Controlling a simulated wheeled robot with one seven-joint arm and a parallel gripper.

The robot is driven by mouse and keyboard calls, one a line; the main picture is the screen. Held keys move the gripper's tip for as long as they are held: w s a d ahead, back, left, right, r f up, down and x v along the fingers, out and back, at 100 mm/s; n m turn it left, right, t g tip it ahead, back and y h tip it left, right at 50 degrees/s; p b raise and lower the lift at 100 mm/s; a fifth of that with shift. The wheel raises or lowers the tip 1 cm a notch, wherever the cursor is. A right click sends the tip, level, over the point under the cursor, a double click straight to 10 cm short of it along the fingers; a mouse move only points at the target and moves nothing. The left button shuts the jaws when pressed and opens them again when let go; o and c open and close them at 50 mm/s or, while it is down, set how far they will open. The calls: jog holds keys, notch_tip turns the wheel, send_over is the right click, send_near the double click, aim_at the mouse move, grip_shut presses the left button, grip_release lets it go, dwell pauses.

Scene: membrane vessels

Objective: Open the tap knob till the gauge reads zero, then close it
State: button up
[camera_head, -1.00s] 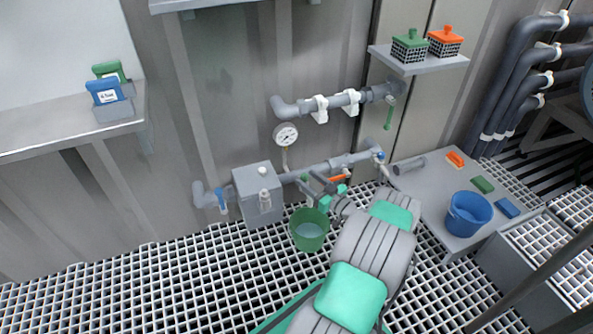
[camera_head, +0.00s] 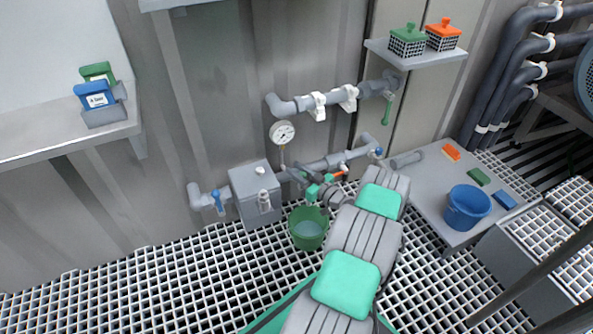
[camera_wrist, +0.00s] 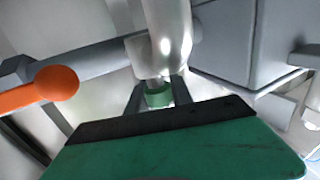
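A small green knob (camera_wrist: 158,97) hangs under a pale tap body (camera_wrist: 165,40) in the wrist view. The two dark fingers of my gripper (camera_wrist: 159,92) stand on either side of it, apart; firm contact cannot be made out. In the head view, my gripper (camera_head: 309,181) is at the lower pipe, above the green bucket (camera_head: 308,228), and hides the knob there. The round white gauge (camera_head: 282,132) stands above the lower pipe, left of my gripper. Its needle is too small to read.
An orange lever (camera_wrist: 40,92) is close on the left in the wrist view. A grey box (camera_head: 256,193) stands left of my gripper. A blue bucket (camera_head: 467,207) and brushes are on the low table (camera_head: 428,198) at right. A shelf (camera_head: 420,54) is above.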

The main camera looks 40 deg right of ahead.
grip_shut()
jog(key=shift+m+h+p, duration=0.4)
jog(key=shift+h, duration=0.2)
jog(key=m+h+p, duration=0.1)
jog(key=m+h, duration=0.1)
jog(key=h, duration=0.1)
jog(key=shift+d, duration=0.2)
jog(key=shift+s+d+m+g+h+p, duration=0.1)
jog(key=shift+d+m+g+h+p, duration=0.3)
jog(key=shift+m+h, duration=0.6)
jog(key=shift+s+d+m+g+h+p, duration=0.15)
jog(key=shift+m+g+h, duration=0.5)
jog(key=shift+h, duration=0.7)
jog(key=shift+s+d+m+g+h+p, duration=0.1)
jog(key=shift+m+g+h+p, duration=0.3)
jog(key=shift+m+h, duration=0.6)
jog(key=shift+f+h, duration=0.1)
jog(key=shift+h, duration=0.25)
jog(key=o, duration=0.6)
grip_release()
jog(key=shift+d, duration=0.1)
